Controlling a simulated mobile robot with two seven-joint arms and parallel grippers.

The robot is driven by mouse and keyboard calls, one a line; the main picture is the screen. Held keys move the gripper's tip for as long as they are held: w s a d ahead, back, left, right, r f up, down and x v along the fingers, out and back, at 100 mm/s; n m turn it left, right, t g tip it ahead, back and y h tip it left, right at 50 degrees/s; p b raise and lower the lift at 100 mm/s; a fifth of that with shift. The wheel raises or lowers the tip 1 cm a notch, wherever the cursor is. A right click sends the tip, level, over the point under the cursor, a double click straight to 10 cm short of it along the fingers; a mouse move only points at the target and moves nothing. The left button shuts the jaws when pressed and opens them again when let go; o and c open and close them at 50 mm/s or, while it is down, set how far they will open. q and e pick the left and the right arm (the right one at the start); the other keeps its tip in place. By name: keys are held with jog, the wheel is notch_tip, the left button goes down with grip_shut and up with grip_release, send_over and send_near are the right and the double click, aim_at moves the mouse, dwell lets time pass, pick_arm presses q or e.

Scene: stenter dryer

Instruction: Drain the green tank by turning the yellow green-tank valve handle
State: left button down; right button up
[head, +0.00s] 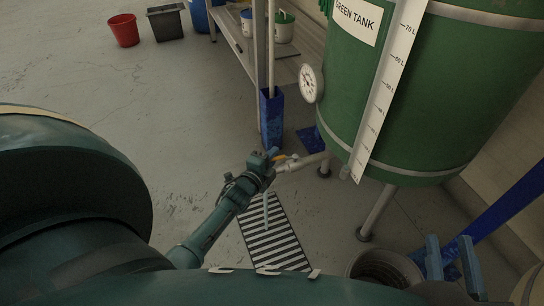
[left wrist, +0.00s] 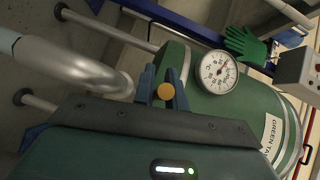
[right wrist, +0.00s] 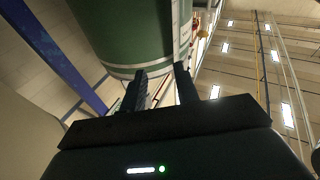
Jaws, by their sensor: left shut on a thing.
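The green tank (head: 430,90) stands at the right in the head view, on metal legs, with a level scale on its side. A pale outlet pipe (head: 305,162) runs from its lower left. The yellow valve handle (head: 281,157) is on that pipe, mostly covered by my left gripper (head: 270,155). In the left wrist view the rounded end of the yellow handle (left wrist: 166,91) shows between the fingers of my left gripper (left wrist: 160,85), which is shut on it. My right gripper (head: 452,258) is open and empty below the tank; its fingers also show in the right wrist view (right wrist: 163,90).
A striped floor grate (head: 273,240) lies below the valve. A round dark-lined container (head: 385,268) stands at the lower right. A blue post base (head: 271,118) and a bench (head: 238,40) are behind. A red bucket (head: 124,30) is far left. Gauge (head: 311,84) on tank.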

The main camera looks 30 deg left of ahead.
pick_arm(q)
jog(key=c, duration=1.4)
grip_release()
jog(key=shift+c, duration=0.2)
jog(key=s+r+p, duration=0.1)
jog(key=s+p, duration=0.2)
jog(key=s, duration=0.4)
jog(key=shift+s+d, duration=0.2)
jog(key=shift+d, duration=0.05)
